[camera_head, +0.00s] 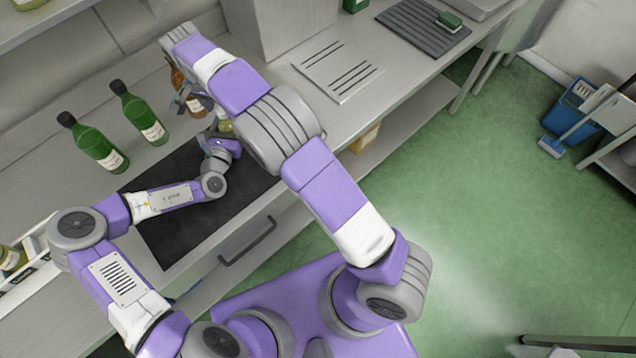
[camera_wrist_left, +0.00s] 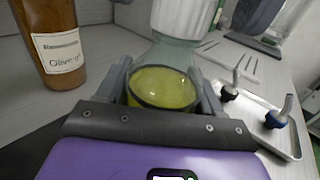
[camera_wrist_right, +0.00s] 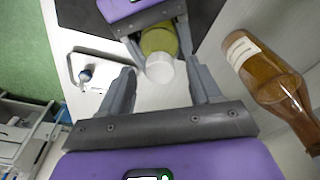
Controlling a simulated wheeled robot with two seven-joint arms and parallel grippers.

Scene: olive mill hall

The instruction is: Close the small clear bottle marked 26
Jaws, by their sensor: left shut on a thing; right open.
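The small clear bottle (camera_wrist_left: 165,87) holds yellow-green oil and stands between the fingers of my left gripper (camera_wrist_left: 163,90), which is shut on it. In the right wrist view the bottle (camera_wrist_right: 158,42) shows a pale round end. My right gripper (camera_wrist_right: 163,88) is open and empty. The pale end appears between its fingertips. In the head view the right gripper (camera_head: 185,98) is near the bottle (camera_head: 225,124), beside an amber bottle.
The amber bottle (camera_wrist_right: 268,80) stands close to the right gripper. A white tray (camera_wrist_left: 292,148) holds a dark and a blue-based metal-spouted piece. Two green bottles (camera_head: 95,147) (camera_head: 140,115) stand left on the bench. A dark mat (camera_head: 170,230) lies in front; a slotted board (camera_head: 325,70) lies right.

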